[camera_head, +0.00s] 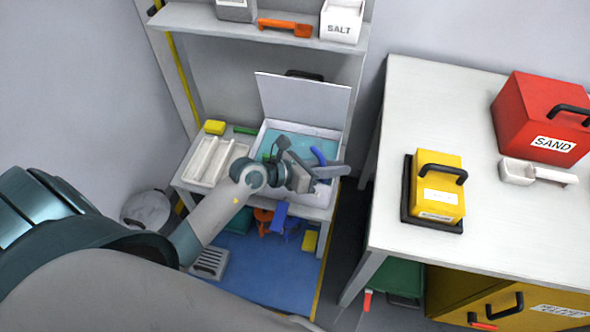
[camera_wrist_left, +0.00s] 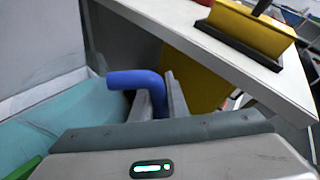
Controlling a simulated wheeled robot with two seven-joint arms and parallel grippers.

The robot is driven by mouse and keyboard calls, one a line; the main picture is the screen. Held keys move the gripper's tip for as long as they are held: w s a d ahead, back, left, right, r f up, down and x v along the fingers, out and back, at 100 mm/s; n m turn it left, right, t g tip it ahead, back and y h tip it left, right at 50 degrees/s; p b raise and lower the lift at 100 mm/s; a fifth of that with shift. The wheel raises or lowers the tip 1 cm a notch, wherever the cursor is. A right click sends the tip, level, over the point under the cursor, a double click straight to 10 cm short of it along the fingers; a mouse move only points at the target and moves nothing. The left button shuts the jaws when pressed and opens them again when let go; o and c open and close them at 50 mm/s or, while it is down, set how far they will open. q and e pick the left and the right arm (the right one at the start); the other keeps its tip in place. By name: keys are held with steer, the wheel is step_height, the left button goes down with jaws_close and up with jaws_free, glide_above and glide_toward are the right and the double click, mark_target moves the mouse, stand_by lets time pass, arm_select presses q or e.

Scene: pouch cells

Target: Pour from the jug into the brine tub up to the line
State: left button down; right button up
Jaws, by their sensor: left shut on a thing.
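My left gripper (camera_head: 318,178) is over the right part of an open white tub (camera_head: 338,187) on the low bench. The tub has teal contents (camera_head: 292,139) and a raised white lid (camera_head: 303,102); I take it as the brine tub. In the left wrist view my left gripper (camera_wrist_left: 158,103) is shut on a blue bent piece (camera_wrist_left: 133,79), which also shows in the head view (camera_head: 319,156). My arm hides part of the tub, and I cannot make out a fill line. No whole jug can be made out. My right gripper is not in view.
A white tray (camera_head: 192,184), a yellow sponge (camera_head: 215,127) and a green strip (camera_head: 245,130) are left of the tub. A shelf (camera_head: 215,24) with a salt box (camera_head: 341,22) is above. The right table (camera_head: 420,100) carries a yellow case (camera_head: 437,196) and a red sand box (camera_head: 525,105).

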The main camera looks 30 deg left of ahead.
arm_select(q)
steer(key=shift+r+h+p, duration=0.3)
steer(key=shift+r+p, duration=0.3)
stand_by(0.3)
steer(key=shift+r+n, duration=0.15)
steer(key=shift+n, duration=0.25)
steer(key=shift+r+p, duration=0.1)
steer(key=shift+p, duration=0.25)
steer(key=shift+r+p, duration=0.2)
steer(key=shift+p, duration=0.1)
steer(key=shift+w+a+r+n+g+h+p, duration=0.1)
steer(key=shift+r+n+g+h+p, duration=0.2)
steer(key=shift+r+n+p, duration=0.3)
stand_by(1.0)
steer(key=shift+w+a+r+n+h+p, duration=0.2)
steer(key=shift+r+n+h+p, duration=0.2)
steer(key=shift+r+p, duration=0.25)
steer(key=shift+w+a+r+n+h+p, duration=0.15)
steer(key=shift+r+n+h+p, duration=0.25)
steer(key=shift+p, duration=0.35)
stand_by(3.0)
